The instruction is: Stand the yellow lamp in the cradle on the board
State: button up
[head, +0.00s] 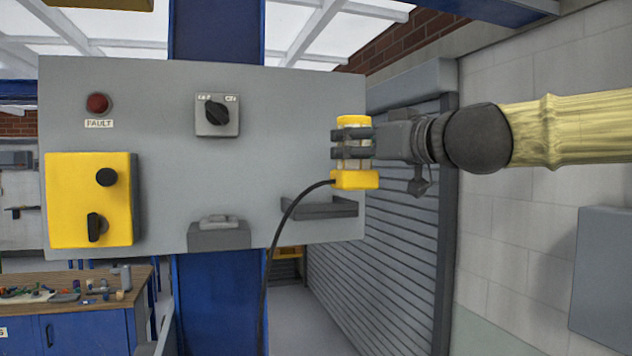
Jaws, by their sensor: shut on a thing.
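My gripper (352,143) reaches in from the right and is shut on the middle of the yellow lamp (354,180). The lamp is upright, with a yellow top, a pale middle partly hidden by the fingers, and a yellow base. A black cable runs from its base down to the left. A dark grey open bracket (318,209), which looks like the cradle, sits low on the right of the grey board (265,150). The lamp is above and to the right of it in the picture, apart from it. How far the lamp is from the board I cannot tell.
The board carries a yellow switch box (118,200), a red fault button (97,103), an off/on rotary switch (217,114) and a grey box (219,236) at its lower edge. The black cable (272,250) hangs past the bracket's left end. A workbench (70,280) stands lower left.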

jog(key=b+x, duration=0.2)
jog(key=b, duration=0.1)
jog(key=f+b+x, duration=0.1)
jog(key=b+x, duration=0.2)
jog(key=w+d+b+x, duration=0.1)
jog(key=b+x, duration=0.2)
jog(key=shift+f, duration=0.2)
jog(key=shift+w+a+r+b, duration=0.1)
jog(key=shift+w+a+b, duration=0.3)
jog(key=shift+b, duration=0.65)
jog(key=w+f+p, duration=0.1)
jog(key=w+a+f+p, duration=0.1)
jog(key=w+p, duration=0.1)
jog(key=w+a+f+p, duration=0.1)
jog(key=w+p, duration=0.1)
jog(key=shift+f, duration=0.4)
jog(key=shift+a, duration=0.1)
